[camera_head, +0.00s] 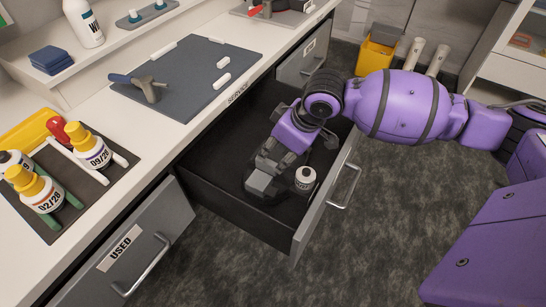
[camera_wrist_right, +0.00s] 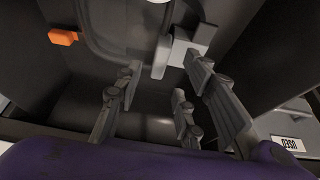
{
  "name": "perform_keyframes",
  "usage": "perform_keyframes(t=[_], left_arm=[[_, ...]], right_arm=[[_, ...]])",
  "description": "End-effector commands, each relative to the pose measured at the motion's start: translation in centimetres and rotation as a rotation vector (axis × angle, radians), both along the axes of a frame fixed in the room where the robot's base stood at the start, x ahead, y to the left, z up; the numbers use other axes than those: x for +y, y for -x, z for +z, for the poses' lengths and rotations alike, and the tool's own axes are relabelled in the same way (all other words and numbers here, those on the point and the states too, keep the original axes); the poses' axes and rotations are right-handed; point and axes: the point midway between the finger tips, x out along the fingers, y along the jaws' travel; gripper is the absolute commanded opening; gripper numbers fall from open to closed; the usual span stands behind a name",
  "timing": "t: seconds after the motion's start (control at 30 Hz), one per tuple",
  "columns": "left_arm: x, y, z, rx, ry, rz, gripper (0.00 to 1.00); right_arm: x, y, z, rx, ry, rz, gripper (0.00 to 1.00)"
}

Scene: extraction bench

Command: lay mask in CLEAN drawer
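An open drawer (camera_head: 215,199) with a dark interior is pulled out from the bench. My right gripper (camera_head: 268,166) reaches down into it from the right. In the right wrist view its fingers (camera_wrist_right: 160,88) are spread, with nothing visible between them. A light grey block (camera_head: 259,182) on a darker grey piece lies by the fingertips; it also shows ahead of them in the wrist view (camera_wrist_right: 187,48). A dark curved outline (camera_wrist_right: 100,45) lies beside it. I cannot tell whether these are parts of the mask. No CLEAN label is readable. My left gripper is out of view.
A small white jar (camera_head: 305,179) stands in the drawer near its front. An orange piece (camera_wrist_right: 63,37) shows in the wrist view. Bottles (camera_head: 92,152) and a dark mat (camera_head: 190,72) occupy the counter. A yellow bin (camera_head: 376,55) stands behind.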

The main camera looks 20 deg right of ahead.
Motion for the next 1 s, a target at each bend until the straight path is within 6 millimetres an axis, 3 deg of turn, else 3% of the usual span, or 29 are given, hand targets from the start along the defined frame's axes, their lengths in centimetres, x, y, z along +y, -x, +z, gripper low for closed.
perform_keyframes(t=[0.03,0.2,0.37,0.83,1.0], left_arm=[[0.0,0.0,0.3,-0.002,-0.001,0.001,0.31],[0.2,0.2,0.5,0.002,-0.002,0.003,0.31],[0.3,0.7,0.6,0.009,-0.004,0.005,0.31],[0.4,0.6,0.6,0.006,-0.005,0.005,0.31],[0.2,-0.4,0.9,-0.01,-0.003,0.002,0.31]], right_arm=[[-0.4,0.4,1.3,-0.003,0.002,0.001,0.36],[-1.1,1.4,4.2,-0.001,0.001,-0.001,0.36],[-1.4,1.9,5.7,-0.001,0.001,0.0,0.36],[-1.3,2.1,6.0,0.003,-0.005,0.001,0.36],[0.8,2.5,5.5,0.014,-0.046,0.019,0.36]])
